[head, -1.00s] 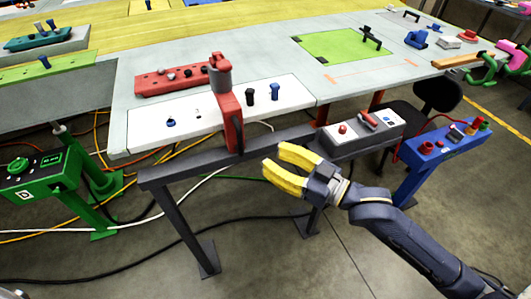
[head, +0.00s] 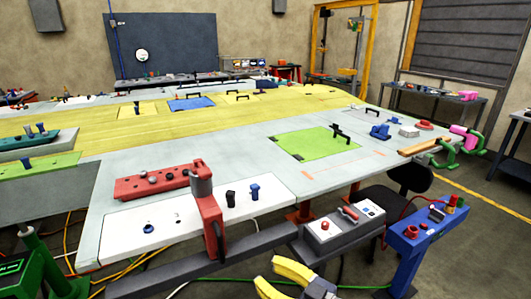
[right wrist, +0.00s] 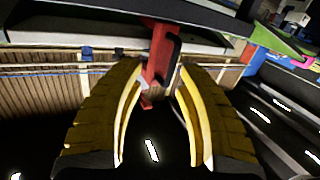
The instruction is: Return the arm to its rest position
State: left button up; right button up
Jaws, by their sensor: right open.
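My right gripper (head: 283,283) shows its yellow fingers at the bottom edge of the head view, in front of and below the near edge of the wing jig table (head: 110,200). Its fingers are spread apart with nothing between them. In the right wrist view, both yellow fingers (right wrist: 152,95) stand apart, and the red clamp (right wrist: 160,55) shows beyond them, not held. In the head view the red clamp (head: 207,205) stands at the table's front edge. Most of my right arm is out of the picture. My left gripper does not show.
A grey control box (head: 318,245) and a blue stand (head: 415,240) are to the right of my right gripper. A green control box (head: 18,275) is at lower left. A dark chair (head: 408,178) stands by the table's right side. Cables lie on the floor.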

jog(key=s+d+f+m+t+h, duration=0.1)
jog(key=s+d+f+m+h, duration=0.3)
jog(key=d+f+h, duration=1.05)
jog(key=s+d+f+g+h, duration=0.2)
jog(key=s+d+f, duration=0.2)
jog(key=s+d, duration=0.35)
jog(key=s+d+f+g+h, duration=0.2)
jog(key=s+d+f, duration=0.2)
jog(key=s+d, duration=0.3)
jog(key=s+a+f+m+g+y, duration=0.1)
jog(key=a+f+g+y, duration=0.1)
jog(key=f, duration=1.5)
jog(key=s+a+f+g+y, duration=0.1)
jog(key=s+a+f+y, duration=0.15)
jog(key=f, duration=1.35)
jog(key=s+f+m+g, duration=0.2)
jog(key=s+f+g, duration=0.1)
jog(key=s+f, duration=1.6)
jog(key=shift+s+m+y, duration=0.3)
jog(key=shift+s+m, duration=0.1)
jog(key=shift+s, duration=0.15)
